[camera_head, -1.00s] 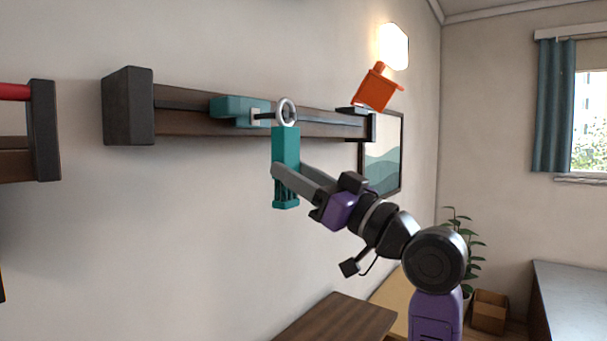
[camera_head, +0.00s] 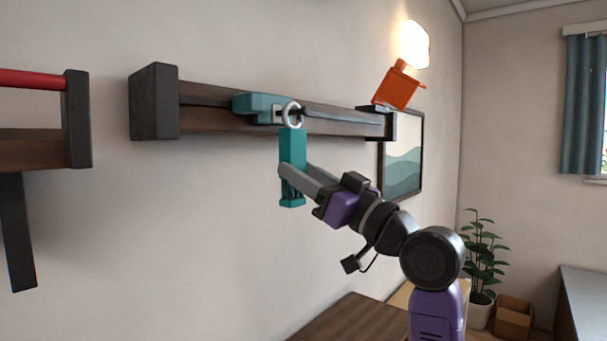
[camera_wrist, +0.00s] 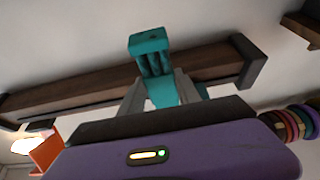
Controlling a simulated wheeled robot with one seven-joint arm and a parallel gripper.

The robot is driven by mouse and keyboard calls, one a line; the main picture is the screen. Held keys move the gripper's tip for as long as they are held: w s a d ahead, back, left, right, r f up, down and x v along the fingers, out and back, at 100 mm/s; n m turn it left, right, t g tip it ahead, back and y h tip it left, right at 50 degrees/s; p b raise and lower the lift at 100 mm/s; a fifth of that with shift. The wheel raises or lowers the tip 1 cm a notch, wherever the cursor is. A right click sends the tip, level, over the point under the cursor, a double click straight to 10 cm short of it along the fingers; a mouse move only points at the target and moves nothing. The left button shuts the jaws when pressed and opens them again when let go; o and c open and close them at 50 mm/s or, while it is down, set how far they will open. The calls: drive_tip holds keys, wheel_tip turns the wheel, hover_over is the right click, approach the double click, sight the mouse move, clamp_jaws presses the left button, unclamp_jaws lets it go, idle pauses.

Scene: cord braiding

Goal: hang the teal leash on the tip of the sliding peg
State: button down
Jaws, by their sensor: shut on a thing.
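The teal leash (camera_head: 291,150) is a blocky upright piece with a pale metal ring (camera_head: 292,103) on top. My gripper (camera_head: 288,173) is shut on its lower part and holds it in front of the wall rail. The sliding peg's teal block (camera_head: 257,104) sits on the rail, just left of the ring. The ring overlaps the peg's end in the head view; I cannot tell whether it is around the tip or in front of it. In the wrist view the leash (camera_wrist: 149,42) stands between my fingers (camera_wrist: 163,95), and the ring and peg are hidden.
The dark wooden rail (camera_head: 215,119) has a black end block (camera_head: 154,103) at left. An orange piece (camera_head: 398,88) stands at its right end. A frame with a red bar (camera_head: 40,79) is at far left. A wooden tabletop (camera_head: 350,318) lies below.

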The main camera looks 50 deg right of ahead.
idle(0.4)
drive_tip(key=c, duration=0.8)
unclamp_jaws()
drive_tip(key=shift+o, duration=0.2)
drive_tip(key=b+v, duration=0.2)
drive_tip(key=v, duration=0.5)
drive_tip(key=shift+s+b, duration=0.3)
drive_tip(key=shift+s, duration=0.05)
drive_tip(key=shift+f, duration=0.15)
